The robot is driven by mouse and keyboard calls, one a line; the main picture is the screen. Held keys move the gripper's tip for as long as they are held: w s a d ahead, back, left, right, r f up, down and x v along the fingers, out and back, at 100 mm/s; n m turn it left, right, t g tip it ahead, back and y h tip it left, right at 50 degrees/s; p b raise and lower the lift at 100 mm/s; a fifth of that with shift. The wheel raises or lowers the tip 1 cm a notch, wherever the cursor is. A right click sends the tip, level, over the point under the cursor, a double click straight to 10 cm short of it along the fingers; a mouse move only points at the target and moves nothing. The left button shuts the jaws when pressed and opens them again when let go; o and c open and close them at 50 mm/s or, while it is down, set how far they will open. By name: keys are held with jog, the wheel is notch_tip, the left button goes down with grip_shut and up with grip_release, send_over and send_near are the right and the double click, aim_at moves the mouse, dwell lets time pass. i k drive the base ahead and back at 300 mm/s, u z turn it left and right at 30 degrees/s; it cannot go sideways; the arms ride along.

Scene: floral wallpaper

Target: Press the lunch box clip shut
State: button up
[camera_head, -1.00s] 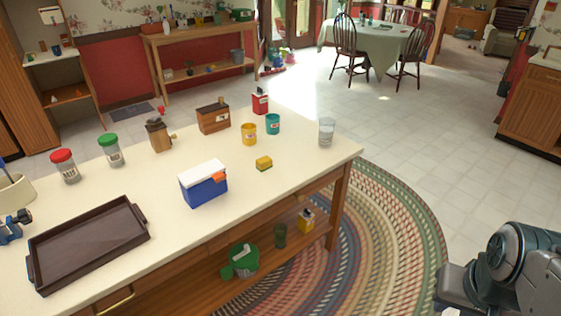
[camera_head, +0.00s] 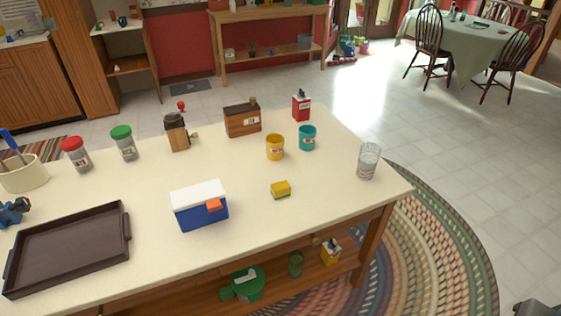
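The lunch box (camera_head: 201,207) is a small blue box with a white lid, standing on the cream tabletop near its front edge. Its orange clip (camera_head: 214,205) is on the front face, toward the right end, and appears to stick out a little from the box. At this size I cannot tell exactly how far the clip is from the front. My gripper is not in view; only a small dark bit of my own arm shows at the bottom right corner.
A dark brown tray (camera_head: 70,250) lies left of the lunch box. A yellow sponge (camera_head: 281,189) lies to its right. Yellow (camera_head: 275,147) and teal (camera_head: 307,137) cups, a glass (camera_head: 368,161), jars and a wooden box (camera_head: 243,120) stand farther back. Open floor lies right of the table.

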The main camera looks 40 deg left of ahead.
aim_at(215, 205)
jog(key=u, duration=0.5)
jog(key=i, duration=0.9)
jog(key=u, duration=1.35)
jog(key=i, duration=0.45)
jog(key=u, duration=0.45)
